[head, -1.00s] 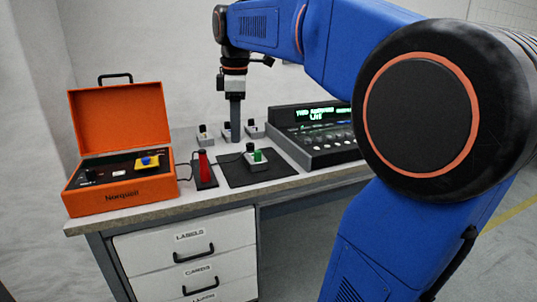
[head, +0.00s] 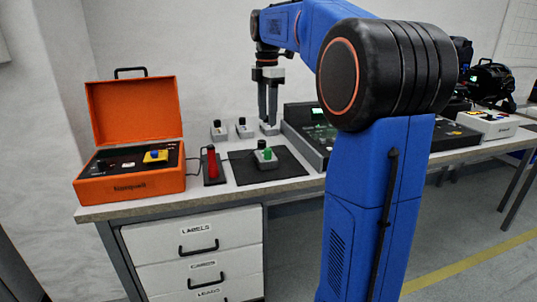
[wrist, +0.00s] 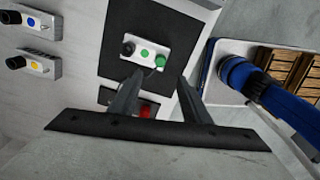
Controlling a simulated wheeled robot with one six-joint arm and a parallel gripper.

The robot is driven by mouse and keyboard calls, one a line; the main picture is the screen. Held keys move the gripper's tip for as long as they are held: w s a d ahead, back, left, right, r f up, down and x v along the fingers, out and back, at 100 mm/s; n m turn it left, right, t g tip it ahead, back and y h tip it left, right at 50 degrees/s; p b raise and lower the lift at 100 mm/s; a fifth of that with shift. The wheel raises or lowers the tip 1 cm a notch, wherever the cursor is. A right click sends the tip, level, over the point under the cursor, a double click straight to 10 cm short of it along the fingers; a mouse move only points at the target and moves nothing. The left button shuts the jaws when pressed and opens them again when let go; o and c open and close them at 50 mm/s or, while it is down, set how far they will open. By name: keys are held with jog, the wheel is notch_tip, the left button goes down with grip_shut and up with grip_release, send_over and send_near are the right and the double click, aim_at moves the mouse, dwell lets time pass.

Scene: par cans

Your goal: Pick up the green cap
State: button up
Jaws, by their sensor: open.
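The green cap (head: 267,153) stands upright by a small pale box (head: 263,161) with a black knob, on the black mat on the bench. In the wrist view the cap (wrist: 160,62) is at the box's right end, near a flat green dot on the box's top. My gripper (head: 267,121) is open and empty, pointing down, and in the head view it shows above and behind the cap. In the wrist view my fingertips (wrist: 160,79) spread on either side just below the cap, apart from it.
A red cylinder (head: 211,162) stands on a small dark base left of the mat (head: 290,166). An open orange case (head: 130,190) is farther left. Several similar pale boxes (head: 218,130) stand behind. A dark console (head: 312,135) is right of the mat.

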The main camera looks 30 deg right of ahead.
aim_at(268, 149)
notch_tip(268, 149, down, 11)
jog(key=shift+d+f, duration=0.1)
grip_shut()
dwell(0.6)
